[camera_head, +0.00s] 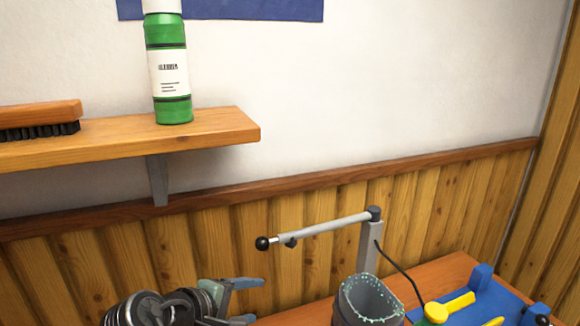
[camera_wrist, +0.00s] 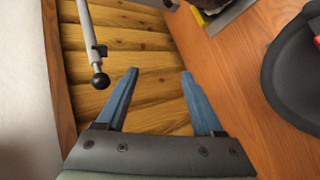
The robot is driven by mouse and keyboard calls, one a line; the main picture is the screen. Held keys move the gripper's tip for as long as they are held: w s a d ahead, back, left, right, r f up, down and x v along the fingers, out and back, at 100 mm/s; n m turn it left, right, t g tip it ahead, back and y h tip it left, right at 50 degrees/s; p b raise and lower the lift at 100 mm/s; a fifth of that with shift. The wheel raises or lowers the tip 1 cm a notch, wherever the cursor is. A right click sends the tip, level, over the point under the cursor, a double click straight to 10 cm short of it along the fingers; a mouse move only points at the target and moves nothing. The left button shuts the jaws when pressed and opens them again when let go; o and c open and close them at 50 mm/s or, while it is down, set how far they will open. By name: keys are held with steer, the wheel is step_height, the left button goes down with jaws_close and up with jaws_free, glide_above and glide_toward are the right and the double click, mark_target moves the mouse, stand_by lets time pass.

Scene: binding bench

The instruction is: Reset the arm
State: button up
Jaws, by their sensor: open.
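My gripper (camera_head: 258,300) is open and empty at the bottom of the head view, left of the bench equipment. In the wrist view my gripper (camera_wrist: 160,72) shows two blue fingers spread apart, with wood panelling and the bench edge behind them. A grey arm (camera_head: 325,226) with a black ball knob (camera_head: 262,243) reaches left from the top of a grey post (camera_head: 369,248), tilted slightly down toward the knob. The knob also shows in the wrist view (camera_wrist: 100,81), left of my left finger and apart from it.
A dark bin (camera_head: 368,302) stands on the wooden bench (camera_head: 452,272) in front of the post. A blue tray (camera_head: 483,290) with yellow items lies right of it. A shelf (camera_head: 215,133) at upper left bears a green bottle (camera_head: 170,70) and a brush (camera_head: 40,115).

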steer(key=s+d+r+m+t+y, duration=0.35)
steer(key=r+m, duration=0.35)
steer(key=r, duration=0.3)
steer(key=s+d+r+m+t+y, duration=0.3)
steer(key=d+r+m+t, duration=0.25)
steer(key=r, duration=0.45)
steer(key=s+a+r+t, duration=0.1)
steer(key=s+r+t, duration=0.3)
steer(key=r, duration=0.8)
steer(key=s+r+t, duration=0.5)
steer(key=s+r, duration=0.3)
steer(key=r, duration=0.4)
steer(key=shift+a, duration=0.35)
